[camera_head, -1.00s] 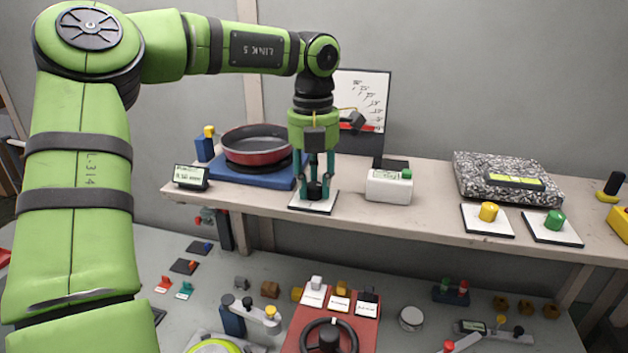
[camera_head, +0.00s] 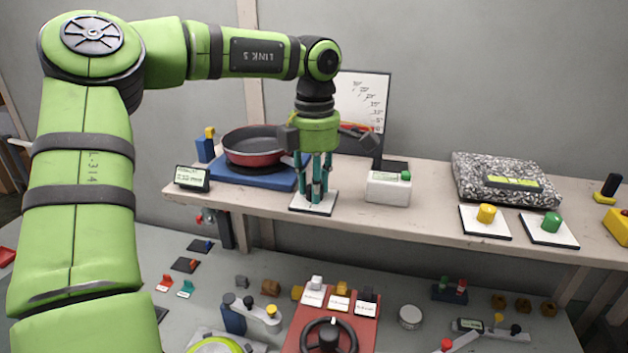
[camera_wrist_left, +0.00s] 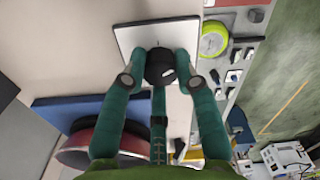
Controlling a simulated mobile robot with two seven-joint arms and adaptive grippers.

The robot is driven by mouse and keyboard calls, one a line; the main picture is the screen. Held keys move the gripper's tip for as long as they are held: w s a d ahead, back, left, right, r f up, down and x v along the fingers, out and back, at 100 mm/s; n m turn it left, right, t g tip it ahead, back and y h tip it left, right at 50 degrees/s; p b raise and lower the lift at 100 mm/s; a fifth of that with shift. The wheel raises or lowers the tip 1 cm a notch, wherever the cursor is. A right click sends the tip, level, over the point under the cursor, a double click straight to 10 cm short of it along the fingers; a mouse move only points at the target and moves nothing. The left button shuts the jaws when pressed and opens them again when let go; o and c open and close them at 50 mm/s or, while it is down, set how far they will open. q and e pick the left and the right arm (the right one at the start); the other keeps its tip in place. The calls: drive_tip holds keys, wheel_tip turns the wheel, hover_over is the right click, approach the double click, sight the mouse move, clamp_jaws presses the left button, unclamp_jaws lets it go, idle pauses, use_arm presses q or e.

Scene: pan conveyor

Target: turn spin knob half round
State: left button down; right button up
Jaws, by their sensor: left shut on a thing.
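The spin knob is a black round knob on a white square plate (camera_head: 327,203) on the raised shelf. In the head view my left gripper (camera_head: 316,198) comes down over the plate from above, and its fingers mostly hide the knob. In the left wrist view the black knob (camera_wrist_left: 160,68) sits between the fingertips of my left gripper (camera_wrist_left: 163,80), which are shut on it from its sides. A thin dark mark shows on the plate beside the knob. My right gripper is not in view.
A red pan (camera_head: 254,146) on a blue base (camera_head: 228,172) stands left of the knob. A small display (camera_head: 192,178) is at the shelf's left end. A white box with a green button (camera_head: 388,188) stands close on the right. Yellow (camera_head: 486,213) and green (camera_head: 551,223) knobs are further right.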

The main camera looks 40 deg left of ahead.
use_arm(q)
drive_tip(key=m, duration=0.6)
drive_tip(key=shift+f+p, duration=0.15)
drive_tip(key=shift+p, duration=0.25)
drive_tip(key=shift+s+d, duration=0.1)
drive_tip(key=c, duration=0.9)
unclamp_jaws()
drive_tip(key=shift+c, duration=0.2)
drive_tip(key=shift+r, duration=0.65)
wheel_tip(320, 180, up, 11)
drive_tip(key=shift+w, duration=0.2)
drive_tip(key=shift+f, duration=0.15)
